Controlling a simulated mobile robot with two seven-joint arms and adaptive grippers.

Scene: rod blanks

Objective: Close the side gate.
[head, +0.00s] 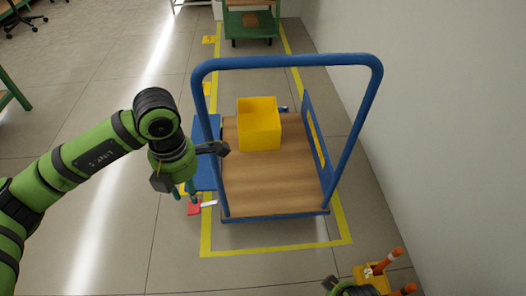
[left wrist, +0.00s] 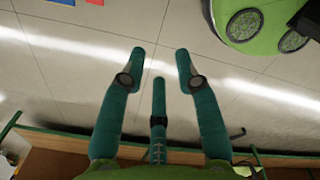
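The cart's left side gate (head: 206,135) is a blue panel. It lies swung outward and low along the left edge of the wooden deck (head: 270,187), part hidden behind my left wrist. The opposite blue side panel (head: 309,115) stands upright at the right edge. My left gripper (head: 188,190) points down just outside the left gate near its front end. I cannot tell whether it touches the gate. In the left wrist view its teal fingers (left wrist: 161,58) are spread with nothing between them. My right gripper is out of view; only part of that arm shows at the bottom edge.
A yellow box (head: 259,125) stands on the deck. The cart's tall blue handle (head: 288,61) arches across the near end. Yellow tape (head: 275,248) frames the cart. A wall (head: 430,130) runs along the right.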

